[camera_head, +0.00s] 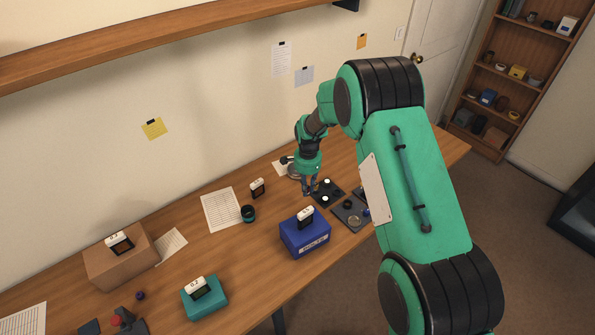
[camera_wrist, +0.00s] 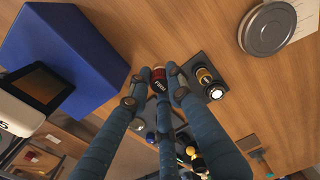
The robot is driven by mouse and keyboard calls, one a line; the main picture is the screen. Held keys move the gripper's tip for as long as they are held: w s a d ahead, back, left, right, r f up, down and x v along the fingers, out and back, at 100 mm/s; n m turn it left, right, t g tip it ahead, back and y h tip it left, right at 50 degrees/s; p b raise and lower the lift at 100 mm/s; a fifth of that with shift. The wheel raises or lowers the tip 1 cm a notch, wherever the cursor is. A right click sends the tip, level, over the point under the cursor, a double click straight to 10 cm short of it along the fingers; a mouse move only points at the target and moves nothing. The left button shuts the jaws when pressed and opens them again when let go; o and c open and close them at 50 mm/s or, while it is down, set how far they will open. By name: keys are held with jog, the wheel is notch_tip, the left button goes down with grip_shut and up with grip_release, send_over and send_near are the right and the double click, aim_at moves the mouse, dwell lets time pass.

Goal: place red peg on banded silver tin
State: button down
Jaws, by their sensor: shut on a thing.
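My gripper (camera_head: 309,190) is low over the far right part of the table in the head view. In the wrist view, its fingertips (camera_wrist: 157,88) are shut on the red peg (camera_wrist: 158,79), a short dark red piece with pale lettering. The peg is too small to make out in the head view. The banded silver tin (camera_wrist: 267,28) is round and grey, at the upper right of the wrist view, apart from the peg. In the head view the tin (camera_head: 293,174) sits just behind my gripper and is partly hidden by it.
A dark tray (camera_head: 320,199) with small pieces lies beside my gripper, and a second dark tray (camera_head: 344,219) is nearer. A blue box (camera_head: 305,238) with a small device on top stands in front. A dark cup (camera_head: 248,213) and a paper sheet (camera_head: 222,209) are left.

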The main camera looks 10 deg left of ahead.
jog(key=shift+w+a+r, duration=0.1)
jog(key=shift+a+r, duration=0.05)
jog(key=shift+a, duration=0.3)
send_over(296, 174)
jog(key=shift+f, duration=0.75)
dwell(0.4)
jog(key=shift+f, duration=1.75)
jog(key=shift+f, duration=0.15)
